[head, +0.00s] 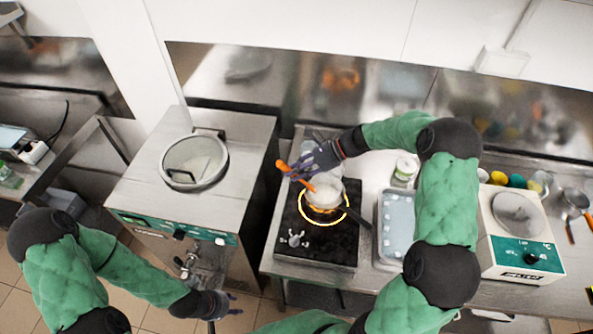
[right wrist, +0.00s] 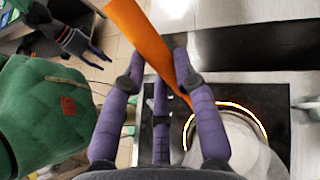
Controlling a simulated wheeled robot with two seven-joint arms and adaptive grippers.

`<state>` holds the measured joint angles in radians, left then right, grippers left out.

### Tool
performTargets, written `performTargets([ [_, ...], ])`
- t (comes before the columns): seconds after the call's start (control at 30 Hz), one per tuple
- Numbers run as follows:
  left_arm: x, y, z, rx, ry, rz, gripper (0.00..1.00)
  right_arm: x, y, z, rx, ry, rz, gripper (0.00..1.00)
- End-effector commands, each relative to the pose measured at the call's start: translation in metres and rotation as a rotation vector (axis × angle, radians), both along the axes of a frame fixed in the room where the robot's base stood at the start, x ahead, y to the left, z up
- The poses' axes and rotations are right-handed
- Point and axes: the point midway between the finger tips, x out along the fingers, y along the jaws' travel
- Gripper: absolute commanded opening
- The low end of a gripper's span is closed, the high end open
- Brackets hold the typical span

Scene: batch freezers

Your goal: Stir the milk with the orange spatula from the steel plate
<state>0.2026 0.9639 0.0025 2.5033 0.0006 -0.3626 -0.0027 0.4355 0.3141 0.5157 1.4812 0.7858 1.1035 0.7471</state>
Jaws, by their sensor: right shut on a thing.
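My right gripper (head: 308,163) is shut on the orange spatula (head: 283,165), above the back-left side of the pot. In the right wrist view the spatula (right wrist: 140,35) runs slanted between my purple fingers (right wrist: 160,80). Its lower end points at the pot; in the head view it overlaps the pot's left side, and I cannot tell whether it touches the milk. The pot (head: 325,200) holds white milk (head: 326,188) and stands on the black hob inside a glowing ring. My left gripper (head: 222,304) is open and empty, low in front of the steel machine.
A steel batch freezer (head: 140,190) with a round lid stands left of the hob (head: 290,250). Right of the hob are a metal tray (head: 382,245), a white tub (head: 404,171) and a white scale-like device (head: 528,262).

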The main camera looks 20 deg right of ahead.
Motion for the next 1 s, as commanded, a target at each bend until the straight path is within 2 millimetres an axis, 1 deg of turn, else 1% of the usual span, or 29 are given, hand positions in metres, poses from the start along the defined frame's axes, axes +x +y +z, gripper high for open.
performTargets([
  [0.53, 0.0, 0.0, 0.035, 0.0, 0.0, 0.0, 0.4, 0.0, 0.0, 0.047, 0.0, -0.001, 0.001, 0.0],
  [0.63, 0.0, 0.0, 0.038, 0.0, 0.0, 0.0, 0.4, 0.0, 0.0, 0.05, 0.0, -0.001, 0.001, 0.0],
  [1.0, 0.0, 0.0, 0.036, 0.0, 0.0, 0.0, 0.4, 0.0, 0.0, 0.049, 0.0, -0.001, 0.001, 0.0],
])
